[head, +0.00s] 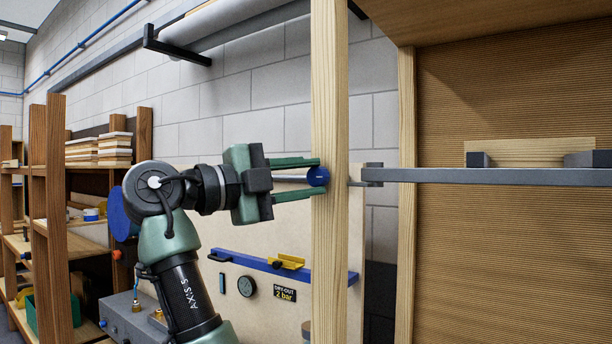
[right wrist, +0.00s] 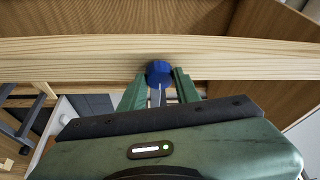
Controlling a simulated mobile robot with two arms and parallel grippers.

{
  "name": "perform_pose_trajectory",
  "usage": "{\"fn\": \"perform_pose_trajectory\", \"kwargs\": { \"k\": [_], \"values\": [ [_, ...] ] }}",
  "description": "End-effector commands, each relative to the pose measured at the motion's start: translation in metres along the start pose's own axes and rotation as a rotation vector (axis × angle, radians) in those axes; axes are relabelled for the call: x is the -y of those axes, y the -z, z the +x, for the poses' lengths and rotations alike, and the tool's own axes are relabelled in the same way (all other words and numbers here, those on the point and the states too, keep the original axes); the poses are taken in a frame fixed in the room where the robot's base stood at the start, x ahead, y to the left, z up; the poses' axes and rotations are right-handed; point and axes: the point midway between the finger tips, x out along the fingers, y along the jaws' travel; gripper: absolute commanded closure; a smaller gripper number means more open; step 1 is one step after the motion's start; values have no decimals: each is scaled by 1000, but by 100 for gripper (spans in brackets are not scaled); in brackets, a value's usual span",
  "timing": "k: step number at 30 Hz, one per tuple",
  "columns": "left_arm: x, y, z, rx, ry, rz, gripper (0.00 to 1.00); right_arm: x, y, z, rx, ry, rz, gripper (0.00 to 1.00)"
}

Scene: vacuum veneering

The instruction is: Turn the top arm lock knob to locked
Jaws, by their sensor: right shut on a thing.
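The blue lock knob (head: 318,177) sits at the left side of an upright wooden post (head: 330,90). A grey metal arm (head: 480,176) runs level to the right from behind the post. My right gripper (head: 316,178) reaches in from the left with its green fingers above and below the knob, shut on it. In the right wrist view the blue knob (right wrist: 159,72) lies between the two finger ends, against the pale wooden post (right wrist: 80,60). The knob's marking, if any, is too small to read. My left gripper is not in view.
A wooden strip (head: 530,152) lies between dark blocks on the grey arm. Wooden shelves (head: 50,220) with stacked boards stand at the left. A panel with a blue rail (head: 240,258), a gauge (head: 246,286) and a "dry-out 2 bar" label is behind my arm.

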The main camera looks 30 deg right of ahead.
Motion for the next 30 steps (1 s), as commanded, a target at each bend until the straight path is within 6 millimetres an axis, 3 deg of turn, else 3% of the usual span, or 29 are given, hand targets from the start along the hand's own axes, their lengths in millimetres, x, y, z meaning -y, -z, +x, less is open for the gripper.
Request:
{"fn": "perform_pose_trajectory", "kwargs": {
  "k": [16,17,19,30],
  "values": [
    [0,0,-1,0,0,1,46,0,0,0,2,-10,26,100],
    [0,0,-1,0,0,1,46,0,0,0,2,-10,26,65],
    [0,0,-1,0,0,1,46,0,0,0,2,-10,26,46],
    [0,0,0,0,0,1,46,0,-1,-4,2,-9,24,46]
  ]
}}
